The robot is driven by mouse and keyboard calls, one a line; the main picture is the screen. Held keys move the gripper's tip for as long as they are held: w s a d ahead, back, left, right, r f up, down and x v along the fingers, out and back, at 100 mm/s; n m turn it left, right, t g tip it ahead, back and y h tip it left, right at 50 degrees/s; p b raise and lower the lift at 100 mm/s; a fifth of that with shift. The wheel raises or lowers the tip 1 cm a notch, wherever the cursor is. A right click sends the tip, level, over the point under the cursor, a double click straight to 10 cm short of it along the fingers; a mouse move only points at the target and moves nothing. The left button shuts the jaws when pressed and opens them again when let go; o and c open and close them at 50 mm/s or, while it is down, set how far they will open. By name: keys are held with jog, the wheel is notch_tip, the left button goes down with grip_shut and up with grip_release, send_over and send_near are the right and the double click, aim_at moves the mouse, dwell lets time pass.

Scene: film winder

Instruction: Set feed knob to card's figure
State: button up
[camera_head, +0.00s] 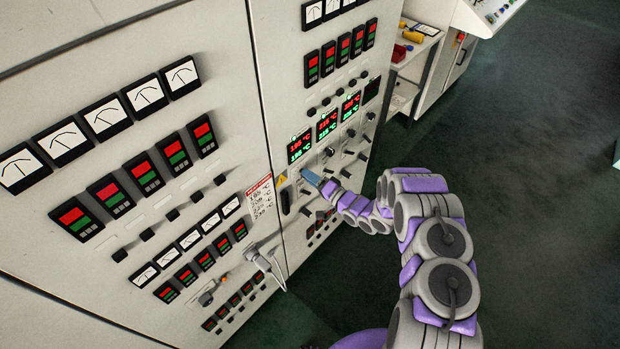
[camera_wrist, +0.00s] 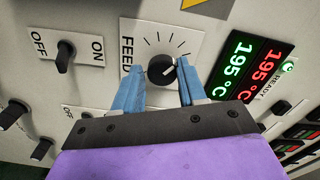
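The black feed knob (camera_wrist: 163,71) sits on a white plate marked FEED (camera_wrist: 127,52) with tick marks in an arc. Its white pointer line points up and right in the wrist view. My gripper (camera_wrist: 161,67) has its two blue fingers on either side of the knob, with small gaps that look clear of it. In the head view my gripper (camera_head: 311,177) is against the panel and hides the knob. A white card (camera_head: 260,200) with a red header lists several °C figures, too small to read surely.
A display (camera_wrist: 250,66) reads 195 °C in green and red, beside a lit READY lamp (camera_wrist: 288,66). An OFF/ON switch (camera_wrist: 65,55) is left of the FEED plate. More displays (camera_head: 327,124) and small knobs crowd the panel. Open floor (camera_head: 520,180) lies to the right.

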jog(key=o, duration=0.4)
jog(key=shift+d, duration=0.1)
jog(key=shift+c, duration=0.2)
jog(key=b+v, duration=0.1)
jog(key=v, duration=1.6)
jog(key=shift+d, duration=0.2)
jog(key=shift+s, duration=0.1)
